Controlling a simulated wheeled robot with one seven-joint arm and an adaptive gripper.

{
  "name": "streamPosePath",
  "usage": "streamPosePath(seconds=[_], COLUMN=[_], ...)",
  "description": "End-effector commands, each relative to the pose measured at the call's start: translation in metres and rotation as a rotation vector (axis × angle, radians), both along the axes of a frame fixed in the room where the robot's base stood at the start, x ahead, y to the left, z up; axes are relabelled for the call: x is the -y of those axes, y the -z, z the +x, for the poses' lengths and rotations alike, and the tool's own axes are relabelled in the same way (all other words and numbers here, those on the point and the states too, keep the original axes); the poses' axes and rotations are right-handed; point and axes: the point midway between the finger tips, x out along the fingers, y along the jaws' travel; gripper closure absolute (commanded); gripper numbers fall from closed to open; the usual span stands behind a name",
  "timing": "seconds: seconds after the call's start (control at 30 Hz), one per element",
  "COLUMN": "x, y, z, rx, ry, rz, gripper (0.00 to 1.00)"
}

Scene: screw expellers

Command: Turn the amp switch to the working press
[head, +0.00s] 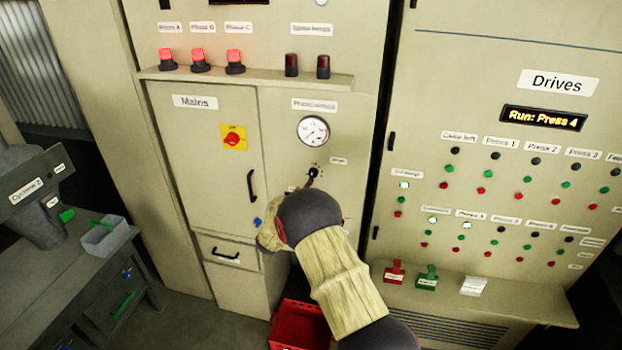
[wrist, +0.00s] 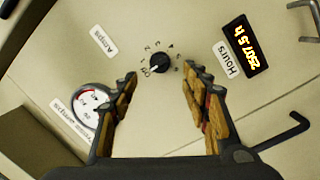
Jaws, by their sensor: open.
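The amp switch (wrist: 160,63) is a small black round knob on the beige panel, with a ring of small numbers around it. In the wrist view it sits between my open fingertips (wrist: 161,74), with space on both sides. Which number it points to is too small to tell. The label Amps (wrist: 104,38) is beside it. In the head view the switch (head: 311,174) shows below a round gauge (head: 313,130), just above my arm. My gripper is mostly hidden there. The Drives display (head: 544,117) reads "Run: Press 4".
The Mains door (head: 195,140) with a red and yellow switch (head: 233,138) is left of the gauge. In the wrist view an Hours display (wrist: 245,48) and a black handle (wrist: 285,131) lie to the right. A red crate (head: 298,325) is on the floor.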

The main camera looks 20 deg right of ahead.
Motion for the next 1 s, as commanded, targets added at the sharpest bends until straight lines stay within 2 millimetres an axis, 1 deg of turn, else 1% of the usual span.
streamPosePath(seconds=[0.17, 0.37, 0.5, 0.67, 0.9, 1.0], x=[0.014, 0.033, 0.041, 0.045, 0.046, 0.046], y=[-0.001, -0.001, -0.001, 0.000, 0.000, 0.000], z=[0.017, 0.041, 0.054, 0.060, 0.060, 0.060], rx=[-0.002, -0.002, -0.001, -0.002, -0.002, -0.002], ry=[0.001, 0.000, -0.002, -0.003, -0.003, -0.003], rz=[-0.002, 0.000, 0.000, 0.000, 0.000, 0.000], gripper=[0.53, 0.53, 0.53, 0.53, 0.53, 0.58])
